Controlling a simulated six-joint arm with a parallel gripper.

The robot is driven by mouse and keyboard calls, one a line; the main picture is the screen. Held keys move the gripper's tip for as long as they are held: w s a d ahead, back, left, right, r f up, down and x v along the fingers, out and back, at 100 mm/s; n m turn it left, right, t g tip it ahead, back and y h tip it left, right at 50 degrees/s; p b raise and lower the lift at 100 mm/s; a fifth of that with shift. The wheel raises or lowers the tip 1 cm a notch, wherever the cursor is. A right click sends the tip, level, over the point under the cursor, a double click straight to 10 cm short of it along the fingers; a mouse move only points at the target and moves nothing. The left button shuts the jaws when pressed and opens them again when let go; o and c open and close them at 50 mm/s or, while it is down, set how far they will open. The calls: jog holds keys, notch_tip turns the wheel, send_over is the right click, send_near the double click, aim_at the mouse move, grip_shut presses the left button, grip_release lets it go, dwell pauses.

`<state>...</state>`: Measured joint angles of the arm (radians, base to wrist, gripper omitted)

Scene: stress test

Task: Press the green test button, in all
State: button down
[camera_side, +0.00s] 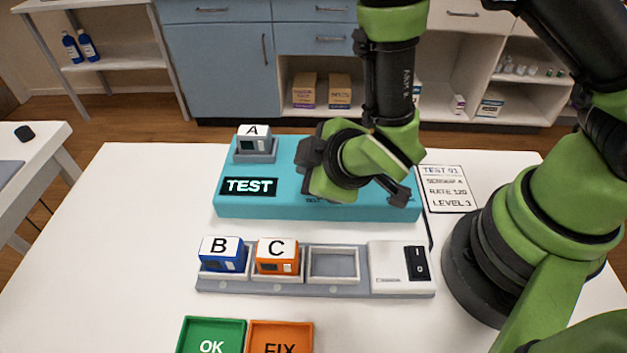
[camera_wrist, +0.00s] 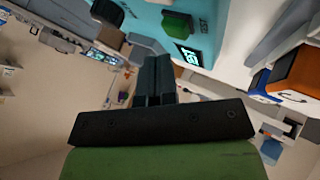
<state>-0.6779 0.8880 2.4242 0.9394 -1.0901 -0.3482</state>
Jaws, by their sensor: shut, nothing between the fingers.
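The teal tester (camera_side: 240,205) stands on the white table, with a lit TEST display (camera_side: 249,186) on its left part. In the wrist view the green button (camera_wrist: 177,22) sits on the teal top near the display (camera_wrist: 188,54). In the side view my arm hides the button. My gripper (camera_wrist: 154,62) is shut and empty, and its fingertips appear apart from the button in the wrist view. In the side view my wrist is over the tester's middle and the fingertips cannot be made out. Block A (camera_side: 254,139) sits in a grey cradle on the tester.
In front, a grey rack (camera_side: 330,288) holds blue block B (camera_side: 222,256) and orange block C (camera_side: 277,258), beside an empty slot and a black rocker switch (camera_side: 416,263). Green OK (camera_side: 210,325) and orange FIX (camera_side: 280,328) trays are nearest. A printed card (camera_side: 447,188) lies right.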

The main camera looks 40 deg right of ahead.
jog(key=shift+r, duration=2.5)
jog(key=shift+r, duration=0.1)
notch_tip(320, 180, up, 8)
jog(key=d+m+g+y, duration=0.1)
jog(key=d+m+y, duration=0.1)
jog(key=m, duration=0.3)
jog(key=s+d+r+m+g, duration=0.1)
jog(key=s+d+r+m, duration=0.6)
jog(key=s+r, duration=0.3)
jog(key=s, duration=0.3)
jog(key=shift+s+d+r, duration=0.2)
jog(key=shift+s, duration=0.1)
